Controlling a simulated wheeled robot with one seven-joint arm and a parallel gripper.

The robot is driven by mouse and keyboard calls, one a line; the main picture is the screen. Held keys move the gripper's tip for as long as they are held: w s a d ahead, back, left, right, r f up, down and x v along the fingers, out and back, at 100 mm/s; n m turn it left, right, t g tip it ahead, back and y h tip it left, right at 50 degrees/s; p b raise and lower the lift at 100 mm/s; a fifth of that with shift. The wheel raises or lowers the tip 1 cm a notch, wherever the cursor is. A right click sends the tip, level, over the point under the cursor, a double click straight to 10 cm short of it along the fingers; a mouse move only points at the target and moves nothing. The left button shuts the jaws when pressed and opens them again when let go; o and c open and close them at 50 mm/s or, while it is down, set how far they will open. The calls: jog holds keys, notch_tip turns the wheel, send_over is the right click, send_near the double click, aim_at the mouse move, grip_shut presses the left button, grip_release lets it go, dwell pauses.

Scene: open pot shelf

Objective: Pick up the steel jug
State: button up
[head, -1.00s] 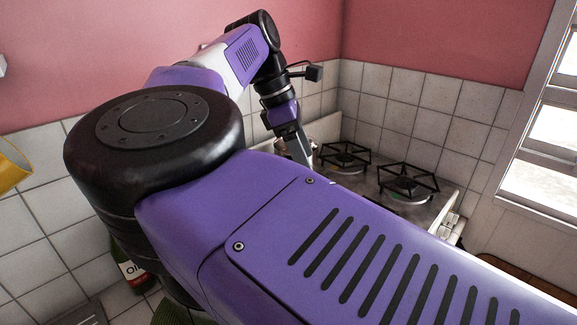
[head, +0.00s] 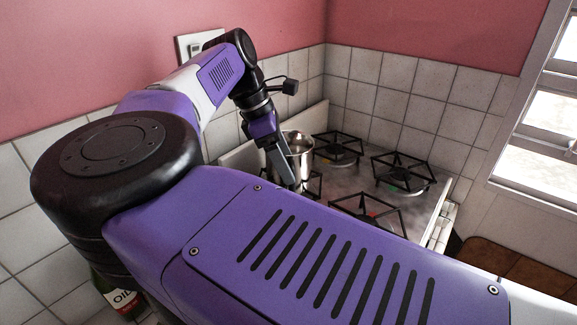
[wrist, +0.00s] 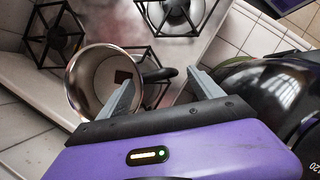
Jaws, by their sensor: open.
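The steel jug (head: 299,150) stands at the left edge of the hob, shiny and open at the top. In the wrist view the jug (wrist: 86,75) shows its round rim and inside, left of centre. Its dark handle (wrist: 158,75) points right, towards the gap between my fingers. My gripper (wrist: 165,88) is open, with the left finger overlapping the jug's right side and the right finger beyond the handle. I cannot tell whether a finger touches the jug. In the head view my gripper (head: 283,172) is in front of the jug and hides part of it.
The hob (head: 372,178) has several black pan supports (head: 402,172). A large dark glossy object (wrist: 262,88) lies close to the right finger in the wrist view. An oil bottle (head: 118,293) stands at lower left. Tiled walls close off the back, and a window is at right.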

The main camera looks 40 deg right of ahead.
jog(key=shift+x, duration=1.25)
jog(key=c, duration=1.6)
jog(key=shift+r, duration=0.15)
grip_shut()
